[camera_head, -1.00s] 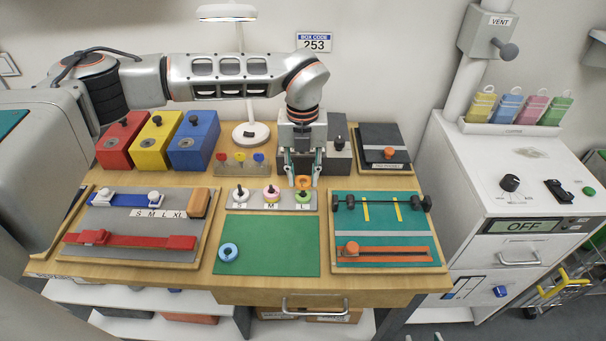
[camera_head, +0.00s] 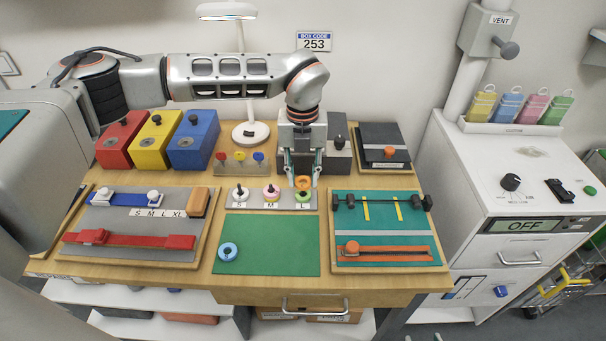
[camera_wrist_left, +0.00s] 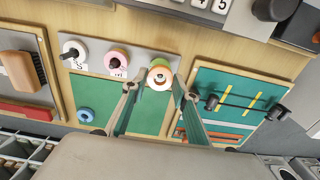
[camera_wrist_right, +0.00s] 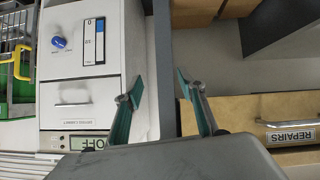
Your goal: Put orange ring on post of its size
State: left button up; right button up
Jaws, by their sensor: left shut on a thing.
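My left gripper (camera_head: 302,183) is shut on the orange ring (camera_head: 303,181) and holds it at the L post, at the right end of the grey post board (camera_head: 254,207). A green ring (camera_head: 303,197) is around that post, just below the orange ring. In the left wrist view the orange ring (camera_wrist_left: 159,67) shows between the fingertips; whether the post tip is inside it, I cannot tell. The S post carries a white ring (camera_head: 239,195) and the M post a pink ring (camera_head: 271,192). My right gripper (camera_wrist_right: 160,78) is open and empty in the right wrist view.
A blue ring (camera_head: 228,252) lies on the green mat (camera_head: 275,258) in front of the board. A teal strap board (camera_head: 386,218) stands close on the right, a grey strap board (camera_head: 112,216) on the left. Coloured boxes (camera_head: 194,141) stand behind. Most of the mat is clear.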

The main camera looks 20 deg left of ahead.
pick_arm(q)
jog(key=shift+f+b, duration=0.3)
jog(key=shift+f, duration=0.25)
dwell(0.4)
jog(key=o, duration=1.1)
jog(key=shift+o, duration=0.2)
jog(key=shift+r, duration=0.2)
jog(key=shift+r+p, duration=0.8)
jog(key=shift+r, duration=0.35)
jog(key=shift+r+p, duration=1.05)
jog(key=shift+r, duration=1.15)
